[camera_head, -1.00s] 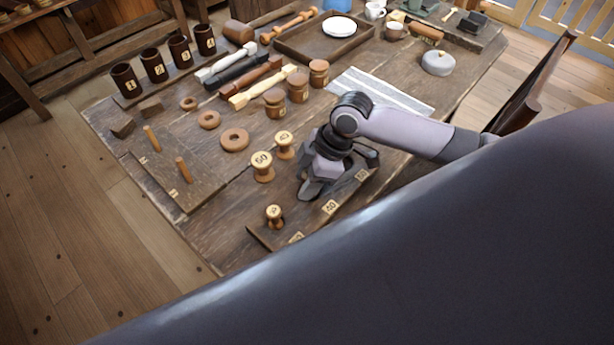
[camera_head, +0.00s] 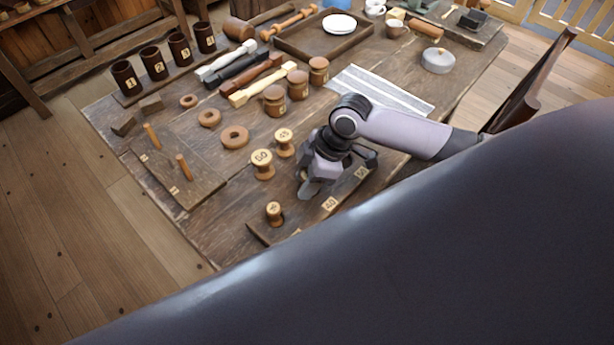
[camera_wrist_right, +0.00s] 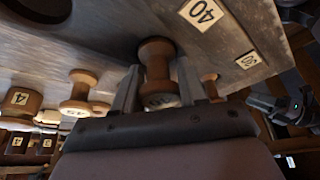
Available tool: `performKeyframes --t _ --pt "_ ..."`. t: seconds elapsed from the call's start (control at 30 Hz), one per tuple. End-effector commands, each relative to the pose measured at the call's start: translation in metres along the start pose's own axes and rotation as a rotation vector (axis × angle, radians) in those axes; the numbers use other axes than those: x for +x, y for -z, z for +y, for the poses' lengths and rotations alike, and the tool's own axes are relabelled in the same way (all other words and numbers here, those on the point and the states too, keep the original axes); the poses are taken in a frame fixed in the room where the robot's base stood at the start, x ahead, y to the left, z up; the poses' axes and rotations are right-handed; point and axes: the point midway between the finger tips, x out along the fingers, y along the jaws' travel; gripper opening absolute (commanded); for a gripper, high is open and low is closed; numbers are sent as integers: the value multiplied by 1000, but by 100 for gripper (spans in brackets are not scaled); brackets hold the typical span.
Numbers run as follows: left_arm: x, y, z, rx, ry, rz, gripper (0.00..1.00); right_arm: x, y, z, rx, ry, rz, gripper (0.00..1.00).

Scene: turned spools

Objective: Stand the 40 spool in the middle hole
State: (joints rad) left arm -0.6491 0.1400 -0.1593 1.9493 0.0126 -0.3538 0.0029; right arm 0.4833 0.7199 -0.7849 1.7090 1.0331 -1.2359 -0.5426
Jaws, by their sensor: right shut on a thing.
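My right gripper (camera_head: 314,188) is low over the labelled board (camera_head: 312,221) near the table's front edge. Behind the spool, the board (camera_wrist_right: 225,45) carries labels 40 and another number. I cannot tell whether the spool touches the board or sits in a hole. A spool marked 60 (camera_head: 262,163), a smaller numbered spool (camera_head: 284,143) and a small spool (camera_head: 274,212) stand nearby.
A board with two pegs (camera_head: 176,178) lies at the left, beside several wooden rings (camera_head: 235,137). Lidded wooden jars (camera_head: 298,84) and a striped cloth (camera_head: 385,90) lie beyond the gripper. Bare table shows left of the 60 spool.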

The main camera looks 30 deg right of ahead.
Motion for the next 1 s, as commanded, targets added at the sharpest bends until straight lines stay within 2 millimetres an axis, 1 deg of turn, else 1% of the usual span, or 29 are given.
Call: performKeyframes --t 0.03,0.3,0.33,0.37,0.4,0.43,0.77,0.8,0.83,1.0 --pt "0 0 0 0 0 0 43 2 -1 -1 1 2 -3 12" --pt "0 0 0 0 0 0 43 4 -2 -2 1 3 -5 12" --pt "0 0 0 0 0 0 43 4 -3 -2 1 4 -5 45" --pt "0 0 0 0 0 0 43 5 -3 -2 1 4 -5 54" --pt "0 -1 0 0 0 0 43 5 -3 -2 2 5 -6 67" --pt "0 -1 0 0 0 0 43 5 -3 -3 2 7 -6 71" --pt "0 -1 0 0 0 0 43 7 -3 -6 2 18 -8 71" --pt "0 -1 0 0 0 0 43 7 -3 -6 2 18 -8 65" --pt "0 -1 0 0 0 0 43 7 -3 -6 2 18 -8 68" --pt "0 -1 0 0 0 0 43 7 -3 -7 2 20 -7 68"
